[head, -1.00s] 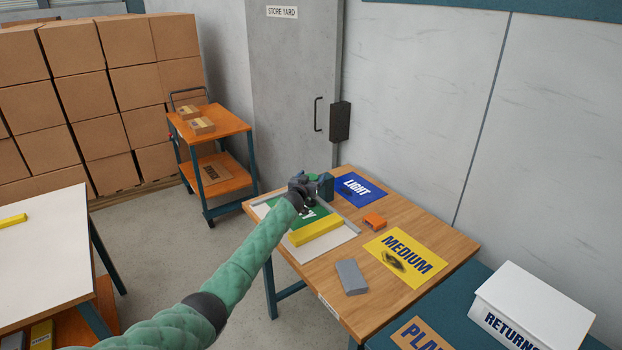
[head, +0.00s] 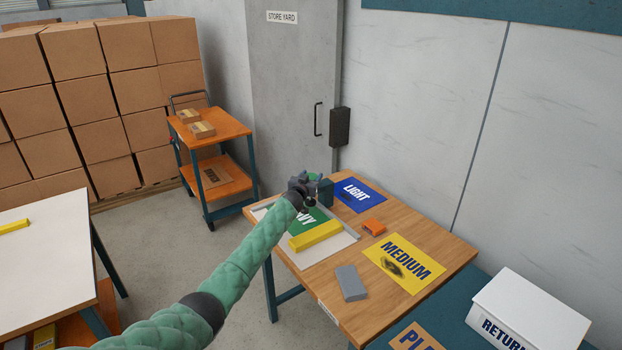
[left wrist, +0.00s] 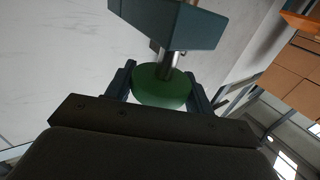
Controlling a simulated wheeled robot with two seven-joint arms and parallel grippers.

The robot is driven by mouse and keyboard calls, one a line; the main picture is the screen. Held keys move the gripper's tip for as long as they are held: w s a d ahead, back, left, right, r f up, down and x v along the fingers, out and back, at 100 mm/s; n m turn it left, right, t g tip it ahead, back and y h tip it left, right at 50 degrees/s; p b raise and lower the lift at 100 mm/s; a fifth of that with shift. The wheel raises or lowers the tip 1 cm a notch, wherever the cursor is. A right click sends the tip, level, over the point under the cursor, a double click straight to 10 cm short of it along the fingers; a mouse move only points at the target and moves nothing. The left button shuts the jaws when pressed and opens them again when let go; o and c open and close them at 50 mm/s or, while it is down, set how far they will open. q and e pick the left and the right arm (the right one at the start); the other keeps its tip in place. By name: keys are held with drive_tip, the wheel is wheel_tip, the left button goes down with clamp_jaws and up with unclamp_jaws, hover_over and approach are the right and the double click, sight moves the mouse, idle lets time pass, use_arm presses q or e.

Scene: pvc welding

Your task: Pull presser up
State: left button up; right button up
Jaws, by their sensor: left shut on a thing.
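The presser shows a round green knob (left wrist: 160,88) on a metal shaft (left wrist: 169,62) that runs into a dark teal block (left wrist: 165,22) in the left wrist view. My left gripper (left wrist: 161,92) is shut on the knob, with a finger on each side. In the head view, my left gripper (head: 313,180) is over the far edge of the wooden table, with a bit of the green knob (head: 314,176) showing. The teal block (head: 326,191) stands beside it, partly hidden by the gripper. My right gripper is out of view.
The wooden table (head: 310,277) holds a yellow bar (head: 315,236) by the green HEAVY sheet (head: 311,217), a grey block (head: 351,283), an orange piece (head: 374,227), a blue LIGHT sheet (head: 360,193) and a yellow MEDIUM sheet (head: 400,262). A wall stands behind.

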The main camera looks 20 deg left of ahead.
use_arm(q)
drive_tip(key=shift+w+r, duration=0.1)
drive_tip(key=shift+r, duration=0.2)
drive_tip(key=o, duration=1.2)
drive_tip(key=shift+o, duration=0.9)
drive_tip(key=shift+f, duration=0.1)
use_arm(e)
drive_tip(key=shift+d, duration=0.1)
use_arm(q)
drive_tip(key=shift+s+a, duration=0.1)
drive_tip(key=shift+s, duration=0.3)
drive_tip(key=s+b, duration=0.2)
drive_tip(key=s, duration=0.5)
drive_tip(key=shift+a, duration=0.2)
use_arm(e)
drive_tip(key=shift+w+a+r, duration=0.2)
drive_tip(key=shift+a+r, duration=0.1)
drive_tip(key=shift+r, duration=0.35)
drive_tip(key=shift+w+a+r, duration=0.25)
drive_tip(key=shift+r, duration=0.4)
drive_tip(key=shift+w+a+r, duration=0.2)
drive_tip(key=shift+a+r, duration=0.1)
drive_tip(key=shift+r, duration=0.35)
